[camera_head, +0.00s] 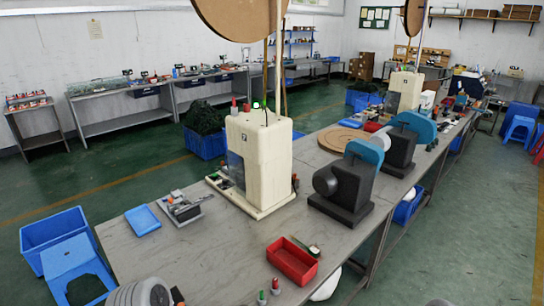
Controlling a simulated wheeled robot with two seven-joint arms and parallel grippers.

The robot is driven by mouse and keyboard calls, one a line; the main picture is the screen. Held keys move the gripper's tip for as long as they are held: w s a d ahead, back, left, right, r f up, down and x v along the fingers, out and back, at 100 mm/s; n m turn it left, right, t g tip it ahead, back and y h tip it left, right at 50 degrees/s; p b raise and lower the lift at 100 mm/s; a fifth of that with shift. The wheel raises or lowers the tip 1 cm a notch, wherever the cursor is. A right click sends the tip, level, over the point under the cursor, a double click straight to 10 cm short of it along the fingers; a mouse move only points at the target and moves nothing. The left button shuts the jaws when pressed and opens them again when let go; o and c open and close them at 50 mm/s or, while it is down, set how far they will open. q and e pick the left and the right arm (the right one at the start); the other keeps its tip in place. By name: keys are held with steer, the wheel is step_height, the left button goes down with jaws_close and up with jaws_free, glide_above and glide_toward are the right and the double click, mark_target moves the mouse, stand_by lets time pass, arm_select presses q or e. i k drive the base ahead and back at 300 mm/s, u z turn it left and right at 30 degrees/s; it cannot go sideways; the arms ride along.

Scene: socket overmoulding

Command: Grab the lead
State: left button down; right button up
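I cannot clearly pick out the lead in the head view. Neither of my grippers can be made out.
A cream machine (258,150) stands mid-table, with a black and blue machine (350,182) to its right. A blue tray (142,220) and a small metal fixture (184,207) lie left. The front left tabletop is mostly clear.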

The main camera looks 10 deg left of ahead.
mark_target(313, 250)
steer(key=z, duration=1.5)
steer(key=i, duration=2.15)
